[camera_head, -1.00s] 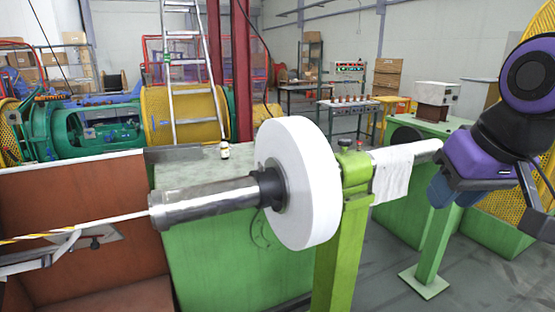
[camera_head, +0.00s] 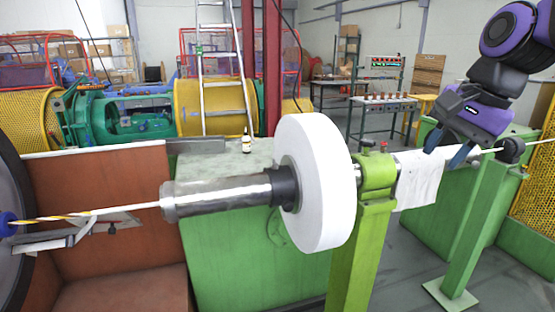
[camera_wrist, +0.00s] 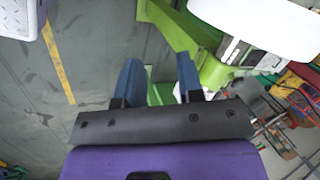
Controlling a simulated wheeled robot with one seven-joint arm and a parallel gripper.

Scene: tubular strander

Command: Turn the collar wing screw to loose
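My gripper (camera_head: 447,147) is open and empty, right of the post and above the cloth-draped bar. In the wrist view, its blue fingers (camera_wrist: 158,80) are apart, with green posts beyond them.
A white cloth (camera_head: 418,182) hangs over the bar right of the post. A second green post (camera_head: 472,230) stands farther right. A small bottle (camera_head: 246,142) stands on the green cabinet top. A ladder (camera_head: 219,70) stands behind. Open floor lies between the posts.

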